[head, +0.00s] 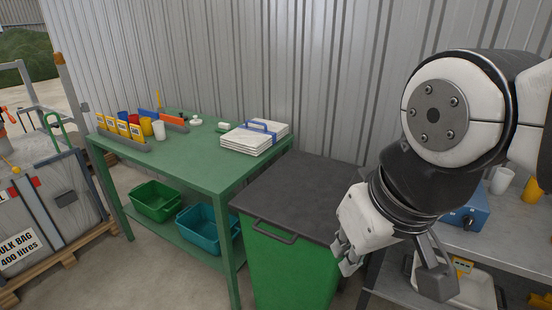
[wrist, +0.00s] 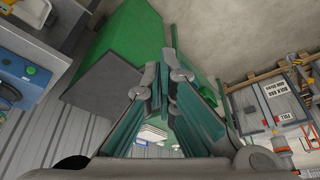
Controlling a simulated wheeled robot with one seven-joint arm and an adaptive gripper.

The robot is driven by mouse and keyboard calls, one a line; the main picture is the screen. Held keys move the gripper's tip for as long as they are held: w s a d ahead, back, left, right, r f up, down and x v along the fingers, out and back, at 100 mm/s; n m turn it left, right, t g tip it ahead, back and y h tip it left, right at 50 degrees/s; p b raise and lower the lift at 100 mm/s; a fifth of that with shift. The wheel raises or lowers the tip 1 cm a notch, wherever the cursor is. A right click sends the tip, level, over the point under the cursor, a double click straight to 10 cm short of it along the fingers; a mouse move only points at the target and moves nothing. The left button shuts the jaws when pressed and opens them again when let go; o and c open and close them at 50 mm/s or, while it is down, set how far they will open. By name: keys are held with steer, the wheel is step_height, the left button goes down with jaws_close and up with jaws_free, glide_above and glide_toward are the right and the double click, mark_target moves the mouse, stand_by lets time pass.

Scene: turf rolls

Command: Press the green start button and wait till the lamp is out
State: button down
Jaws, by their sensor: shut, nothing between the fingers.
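My gripper (head: 347,262) is shut and empty, tilted downward over the right edge of the green bin in the head view. Its fingers (wrist: 163,85) also show in the middle of the wrist view. A blue box (head: 480,205) stands on the grey bench at right, partly hidden behind my arm. In the wrist view a device with a blue body (wrist: 16,68) is at the far left, cut by the edge. A green button (wrist: 30,70) shows on it, well apart from my fingers. I cannot make out the lamp or whether it is lit.
The green bin (head: 285,262) with a dark lid (head: 300,195) stands between the green table (head: 190,165) and the grey bench (head: 505,248). White and yellow cups (head: 501,180) stand behind the blue box. A bulk bag (head: 50,205) on a pallet is at far left.

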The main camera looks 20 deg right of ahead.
steer(key=shift+w+a, duration=0.2)
steer(key=shift+a, duration=0.1)
steer(key=w+f+m+g+y+b, duration=0.1)
steer(key=w+f+m+y+b, duration=0.6)
steer(key=w+f+b, duration=0.4)
steer(key=w+d+f+m+t+y+b, duration=0.1)
steer(key=w+d+f+m+t+b, duration=0.45)
steer(key=w+d+m, duration=0.2)
steer(key=d+f+m+t+h+b, duration=0.2)
steer(key=d+f+m+h, duration=0.1)
steer(key=d, duration=0.6)
steer(key=s+d+f+m+t+h+b, duration=0.1)
steer(key=d+m, duration=0.4)
steer(key=d, duration=0.5)
steer(key=s+d+f+m+t+h+b, duration=0.1)
steer(key=d+f+m+t+h+b, duration=0.3)
steer(key=d, duration=0.6)
steer(key=shift+f+t+h+b, duration=0.3)
steer(key=shift+t+h+b, duration=0.3)
steer(key=shift+t, duration=0.15)
